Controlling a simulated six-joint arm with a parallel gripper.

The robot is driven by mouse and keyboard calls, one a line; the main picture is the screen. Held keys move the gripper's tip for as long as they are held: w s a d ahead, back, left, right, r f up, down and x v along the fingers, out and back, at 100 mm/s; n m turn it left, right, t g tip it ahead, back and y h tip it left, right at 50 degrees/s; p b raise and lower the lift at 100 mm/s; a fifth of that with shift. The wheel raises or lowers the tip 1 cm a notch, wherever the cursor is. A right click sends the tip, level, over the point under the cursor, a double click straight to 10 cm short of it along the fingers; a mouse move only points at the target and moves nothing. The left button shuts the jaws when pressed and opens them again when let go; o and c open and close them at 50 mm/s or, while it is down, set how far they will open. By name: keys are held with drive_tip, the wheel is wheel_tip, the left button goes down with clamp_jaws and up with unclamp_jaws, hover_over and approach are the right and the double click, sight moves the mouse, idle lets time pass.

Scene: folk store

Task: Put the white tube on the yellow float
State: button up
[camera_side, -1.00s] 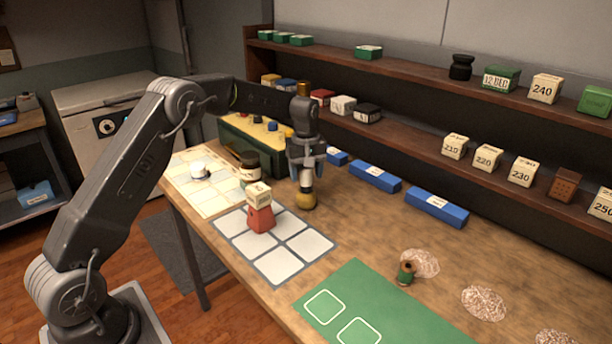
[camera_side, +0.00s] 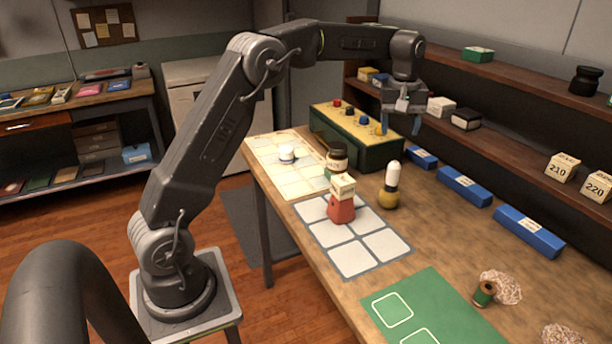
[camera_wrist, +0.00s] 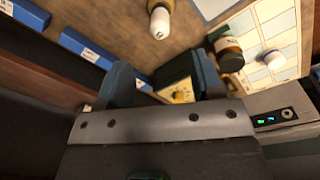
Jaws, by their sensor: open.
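The white tube (camera_side: 393,174) stands upright on top of the yellow float (camera_side: 388,198) on the wooden table, with its lower end meeting the float's top. The white tube (camera_wrist: 159,22) and part of the yellow float (camera_wrist: 163,4) also show at the top edge of the wrist view. My gripper (camera_side: 402,122) is open and empty, raised above and behind the tube, apart from it. Its two blue fingers (camera_wrist: 165,80) show spread in the wrist view, with no tube between them.
A green box with coloured knobs (camera_side: 352,138) stands below my gripper. A dark jar (camera_side: 337,158) and a cream block on a red piece (camera_side: 341,211) stand left of the float. Blue boxes (camera_side: 465,186) line the shelf side. A green spool (camera_side: 484,293) is at front right.

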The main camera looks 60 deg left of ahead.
drive_tip(key=s+d+r+m+t, duration=0.1)
drive_tip(key=s+d+r+m, duration=0.25)
drive_tip(key=s, duration=0.45)
drive_tip(key=s+d+r+m+t, duration=0.2)
drive_tip(key=s+d+r, duration=0.25)
drive_tip(key=s, duration=0.35)
drive_tip(key=s+d+f+m+t, duration=0.1)
drive_tip(key=s+d+f+m, duration=0.1)
drive_tip(key=s, duration=0.6)
drive_tip(key=s+d+f+m+t, duration=0.1)
drive_tip(key=s+f+m, duration=0.3)
drive_tip(key=s, duration=0.5)
drive_tip(key=shift+d+f, duration=0.6)
drive_tip(key=shift+f, duration=0.1)
